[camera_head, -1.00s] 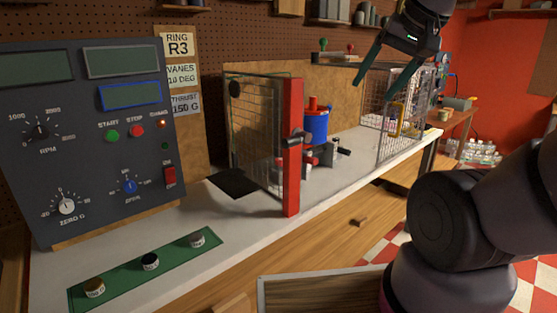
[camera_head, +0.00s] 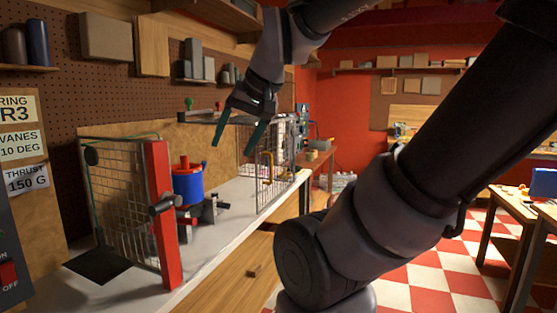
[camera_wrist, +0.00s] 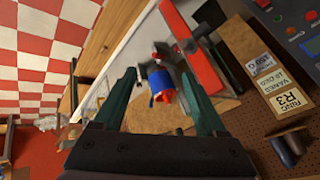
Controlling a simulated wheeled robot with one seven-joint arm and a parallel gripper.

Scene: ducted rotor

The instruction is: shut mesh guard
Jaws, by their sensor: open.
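The mesh guard shows in the head view as a fixed-looking mesh panel (camera_head: 125,215) ending in a red post (camera_head: 163,215), and a separate mesh panel (camera_head: 254,170) at the right with a yellow handle (camera_head: 267,168). The front between them is open, and the blue rotor housing (camera_head: 188,188) with its red top shows there. A dark latch knob (camera_head: 163,204) sits on the red post. My gripper (camera_head: 236,140) is open and empty, above the bench, left of the yellow handle in the picture. In the wrist view my gripper (camera_wrist: 158,78) points toward the blue housing (camera_wrist: 160,86).
A dark mat (camera_head: 98,265) lies left of the post. A control panel (camera_head: 12,265) stands at the left edge. My arm hides part of the room at the right.

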